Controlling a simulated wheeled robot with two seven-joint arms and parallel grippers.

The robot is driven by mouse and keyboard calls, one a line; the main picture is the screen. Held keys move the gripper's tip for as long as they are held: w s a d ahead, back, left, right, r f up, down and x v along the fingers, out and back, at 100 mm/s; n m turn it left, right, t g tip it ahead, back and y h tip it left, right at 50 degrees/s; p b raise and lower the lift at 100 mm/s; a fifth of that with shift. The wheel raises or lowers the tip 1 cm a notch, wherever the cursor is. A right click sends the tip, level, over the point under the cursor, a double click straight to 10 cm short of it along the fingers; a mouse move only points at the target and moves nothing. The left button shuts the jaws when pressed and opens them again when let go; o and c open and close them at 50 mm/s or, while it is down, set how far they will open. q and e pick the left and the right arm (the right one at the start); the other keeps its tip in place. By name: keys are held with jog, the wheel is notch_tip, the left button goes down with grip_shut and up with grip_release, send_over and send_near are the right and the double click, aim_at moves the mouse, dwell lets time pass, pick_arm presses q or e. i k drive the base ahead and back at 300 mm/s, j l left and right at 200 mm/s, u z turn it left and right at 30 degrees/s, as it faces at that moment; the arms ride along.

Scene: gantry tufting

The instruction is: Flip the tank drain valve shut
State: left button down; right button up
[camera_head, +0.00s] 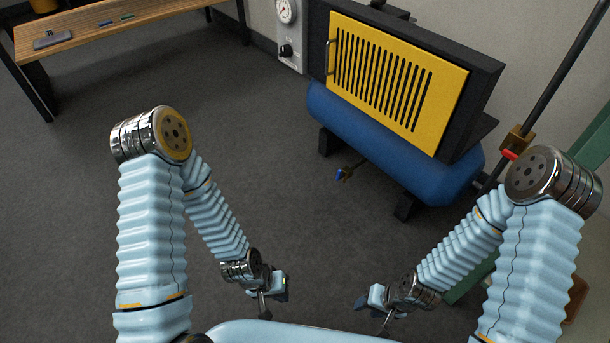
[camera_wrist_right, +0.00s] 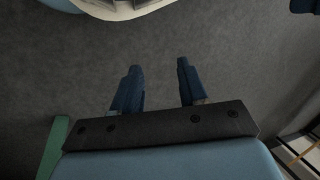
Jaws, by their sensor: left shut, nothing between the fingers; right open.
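The blue tank (camera_head: 385,145) lies low under a yellow slotted panel, at the upper right of the head view. The handle's exact setting is too small to tell. My left gripper (camera_head: 265,306) is shut and empty, low in the middle of the head view, well short of the valve. My right gripper (camera_head: 376,318) is to its right, also apart from the valve. In the right wrist view the right gripper (camera_wrist_right: 158,84) is open, with bare floor between its fingers.
The yellow slotted panel (camera_head: 395,80) with a handle sits above the tank. A gauge box (camera_head: 290,35) is on the wall. A wooden bench (camera_head: 110,22) stands at the upper left. A dark pipe with a red-handled brass valve (camera_head: 517,143) rises at right. The floor between is clear.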

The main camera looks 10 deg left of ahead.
aim_at(339, 175)
jog(key=i+j+u, duration=0.15)
jog(key=i, duration=0.4)
jog(key=i+j+u, duration=0.15)
jog(key=i, duration=0.4)
